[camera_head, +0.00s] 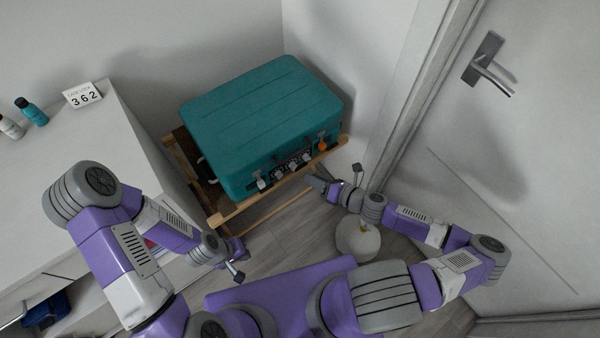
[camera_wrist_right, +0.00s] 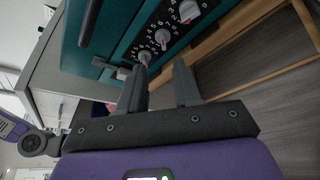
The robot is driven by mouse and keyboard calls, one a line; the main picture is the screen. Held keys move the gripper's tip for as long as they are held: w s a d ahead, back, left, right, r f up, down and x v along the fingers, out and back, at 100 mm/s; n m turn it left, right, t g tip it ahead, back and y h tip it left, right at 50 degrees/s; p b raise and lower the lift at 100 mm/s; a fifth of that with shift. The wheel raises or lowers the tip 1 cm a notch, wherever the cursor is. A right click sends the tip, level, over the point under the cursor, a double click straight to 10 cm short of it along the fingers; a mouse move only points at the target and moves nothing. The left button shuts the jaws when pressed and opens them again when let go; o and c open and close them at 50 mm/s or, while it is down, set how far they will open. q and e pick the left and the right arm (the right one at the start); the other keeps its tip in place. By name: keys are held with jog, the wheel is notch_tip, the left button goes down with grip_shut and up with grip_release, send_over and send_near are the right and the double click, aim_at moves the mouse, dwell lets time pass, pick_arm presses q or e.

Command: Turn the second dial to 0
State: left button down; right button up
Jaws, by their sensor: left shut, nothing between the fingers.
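A teal suitcase (camera_head: 265,105) lies on a wooden rack, with a row of dials on its front side. The middle dial shows in the head view (camera_head: 293,166) and in the right wrist view (camera_wrist_right: 163,37), with a light knob over a black numbered plate. The dials beside it (camera_wrist_right: 144,57) and (camera_wrist_right: 188,12) also show. Its exact setting is too small to read. My right gripper (camera_wrist_right: 160,80) is open and empty, its fingertips apart from and just in front of the dials; it also shows in the head view (camera_head: 335,180).
A white card (camera_head: 83,95) reading 362 stands on the white cabinet (camera_head: 95,135) at left, near small bottles (camera_head: 32,112). The wooden rack rail (camera_head: 240,207) runs below the dials. A door with a handle (camera_head: 490,75) is at right.

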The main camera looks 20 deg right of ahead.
aim_at(296, 167)
jog(key=shift+m, duration=0.3)
jog(key=x, duration=0.2)
jog(key=b+x, duration=0.1)
jog(key=x, duration=0.1)
jog(key=b+x, duration=0.1)
jog(key=x, duration=0.2)
jog(key=shift+w+d, duration=0.3)
jog(key=shift+w, duration=0.05)
grip_shut()
